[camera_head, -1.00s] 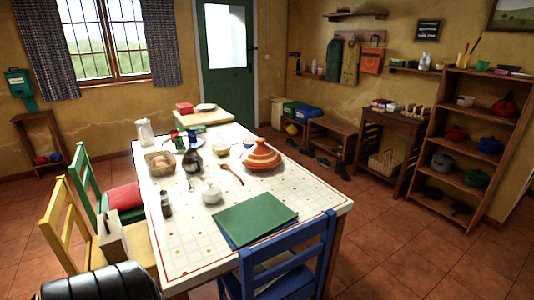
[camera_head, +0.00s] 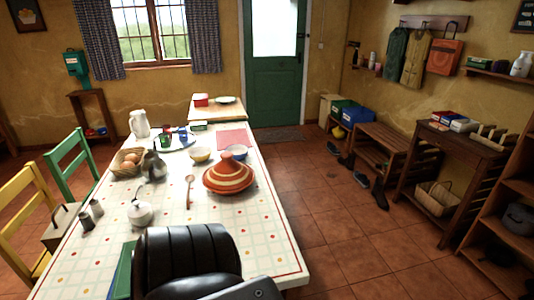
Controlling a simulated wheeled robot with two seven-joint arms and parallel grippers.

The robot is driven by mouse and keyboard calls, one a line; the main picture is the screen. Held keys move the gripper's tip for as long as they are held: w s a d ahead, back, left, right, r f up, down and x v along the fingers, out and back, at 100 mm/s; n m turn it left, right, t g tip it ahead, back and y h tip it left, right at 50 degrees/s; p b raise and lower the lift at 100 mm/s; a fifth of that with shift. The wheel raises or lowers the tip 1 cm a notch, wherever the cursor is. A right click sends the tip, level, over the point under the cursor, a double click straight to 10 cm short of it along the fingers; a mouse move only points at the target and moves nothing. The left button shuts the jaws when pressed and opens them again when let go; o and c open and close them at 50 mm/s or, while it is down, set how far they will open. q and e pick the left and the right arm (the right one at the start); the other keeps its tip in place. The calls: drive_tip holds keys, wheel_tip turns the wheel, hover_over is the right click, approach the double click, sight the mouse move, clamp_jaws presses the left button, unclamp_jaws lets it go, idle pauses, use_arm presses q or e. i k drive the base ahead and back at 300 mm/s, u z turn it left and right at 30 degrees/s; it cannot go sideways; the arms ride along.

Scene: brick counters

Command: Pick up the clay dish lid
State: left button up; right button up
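The clay dish lid (camera_head: 229,171) is a red-orange cone with cream stripes and a small knob on top. It sits on a low round dish (camera_head: 228,189) on the right side of the table, and I see little of the dish beneath it. A black ribbed part of my own arm covers the table's near middle. Neither of my grippers shows, so nothing of mine is seen touching the lid.
The long table (camera_head: 258,236) has a white patterned cloth. Left of the lid lie a wooden spoon (camera_head: 189,190), a white sugar pot (camera_head: 140,212) and a dark bottle (camera_head: 154,166). Bowls (camera_head: 236,152) stand behind it. The floor right of the table (camera_head: 335,220) is clear.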

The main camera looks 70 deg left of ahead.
sight(228, 175)
drive_tip(key=i, duration=1.65)
drive_tip(key=u, duration=4.45)
